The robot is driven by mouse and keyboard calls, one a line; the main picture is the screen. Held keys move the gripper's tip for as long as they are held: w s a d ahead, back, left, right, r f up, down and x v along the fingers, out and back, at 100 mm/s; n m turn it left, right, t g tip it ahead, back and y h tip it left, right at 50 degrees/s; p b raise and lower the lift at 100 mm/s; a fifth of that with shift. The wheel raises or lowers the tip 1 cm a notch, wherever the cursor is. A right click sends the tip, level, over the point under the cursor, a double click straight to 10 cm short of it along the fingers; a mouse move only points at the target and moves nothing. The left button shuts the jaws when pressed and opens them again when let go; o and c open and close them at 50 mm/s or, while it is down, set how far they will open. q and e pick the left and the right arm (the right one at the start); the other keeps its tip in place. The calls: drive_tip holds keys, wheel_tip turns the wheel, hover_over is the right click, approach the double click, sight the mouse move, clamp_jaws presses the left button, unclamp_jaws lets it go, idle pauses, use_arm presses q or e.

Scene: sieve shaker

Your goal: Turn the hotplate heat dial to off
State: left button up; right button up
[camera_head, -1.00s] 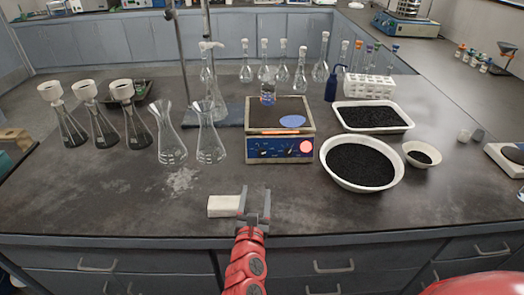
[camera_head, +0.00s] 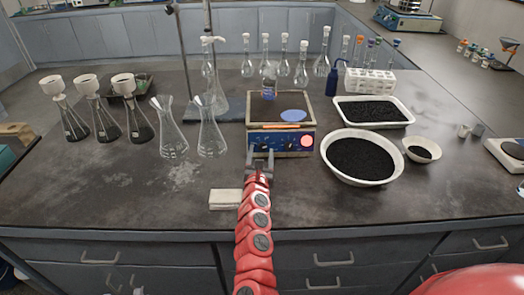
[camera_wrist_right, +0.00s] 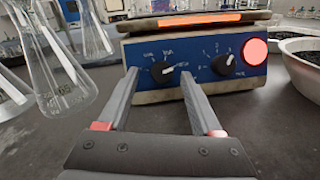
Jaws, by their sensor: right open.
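The hotplate (camera_head: 312,112) stands on the bench with its blue front panel (camera_wrist_right: 195,68) facing me. The panel carries two black dials, a left dial (camera_wrist_right: 162,71) and a right dial (camera_wrist_right: 222,65), plus a lit red round light (camera_wrist_right: 254,51). An orange strip glows above the panel. Labels are too small to tell which dial is heat. My right gripper (camera_head: 261,153) is open just in front of the panel. In the right wrist view its fingers (camera_wrist_right: 158,82) point at the left dial, one tip on either side, and hold nothing. My left gripper is not in view.
A pale block (camera_head: 224,199) lies near my right arm.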

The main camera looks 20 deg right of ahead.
drive_tip(key=shift+x, duration=0.75)
drive_tip(key=shift+d, duration=0.1)
drive_tip(key=shift+c, duration=0.2)
clamp_jaws()
